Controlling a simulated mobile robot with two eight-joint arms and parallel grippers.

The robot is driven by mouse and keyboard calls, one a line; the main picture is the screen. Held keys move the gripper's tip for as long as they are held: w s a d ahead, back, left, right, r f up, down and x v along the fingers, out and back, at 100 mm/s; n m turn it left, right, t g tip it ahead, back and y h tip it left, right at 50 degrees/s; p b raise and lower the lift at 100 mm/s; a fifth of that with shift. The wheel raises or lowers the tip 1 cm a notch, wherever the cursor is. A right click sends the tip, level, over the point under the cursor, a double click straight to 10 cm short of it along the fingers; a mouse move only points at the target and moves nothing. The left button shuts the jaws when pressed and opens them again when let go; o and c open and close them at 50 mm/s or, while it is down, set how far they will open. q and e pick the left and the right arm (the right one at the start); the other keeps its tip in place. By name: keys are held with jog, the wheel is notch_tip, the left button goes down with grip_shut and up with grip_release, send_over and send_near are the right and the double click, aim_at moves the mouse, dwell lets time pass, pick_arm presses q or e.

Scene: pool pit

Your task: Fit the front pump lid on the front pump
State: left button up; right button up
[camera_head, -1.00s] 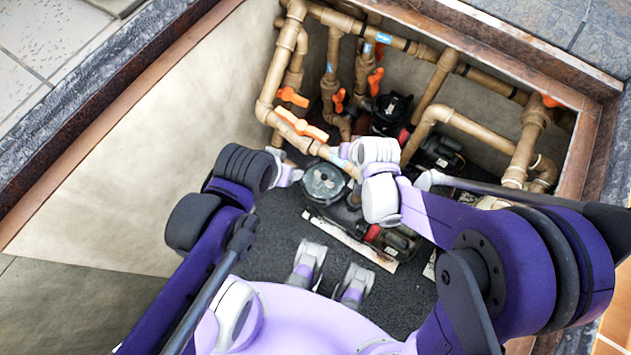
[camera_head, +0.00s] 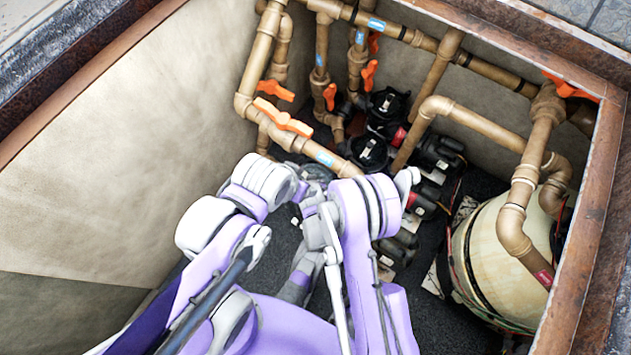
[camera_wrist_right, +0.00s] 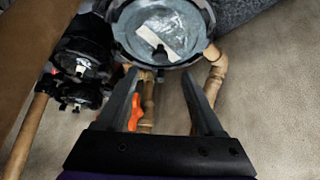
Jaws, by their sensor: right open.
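In the right wrist view, the front pump (camera_wrist_right: 207,18) shows as a dark ring around a round grey disc with a pale strip across it. I cannot tell whether this disc is the front pump lid or the pump's open inside. My right gripper (camera_wrist_right: 160,75) is open and empty, its two fingertips just below the ring in that picture. In the head view the front pump (camera_head: 316,171) is mostly hidden behind my arms. My left arm reaches in close to it, but its fingers cannot be made out. I see no separate lid.
Two more black pumps (camera_head: 368,152) stand behind. Brown pipes (camera_head: 262,60) with orange valve handles (camera_head: 282,119) run close along the left and back. A cream tank (camera_head: 492,250) stands at the right. The pit's rusty rim (camera_head: 590,220) encloses the space.

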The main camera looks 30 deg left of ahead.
jog(key=b+x, duration=0.1)
jog(key=x, duration=0.6)
jog(key=shift+w+a+f, duration=0.1)
jog(key=shift+w+f, duration=0.1)
jog(key=shift+f, duration=0.05)
grip_shut()
jog(key=c, duration=0.6)
grip_release()
grip_shut()
jog(key=shift+r, duration=0.15)
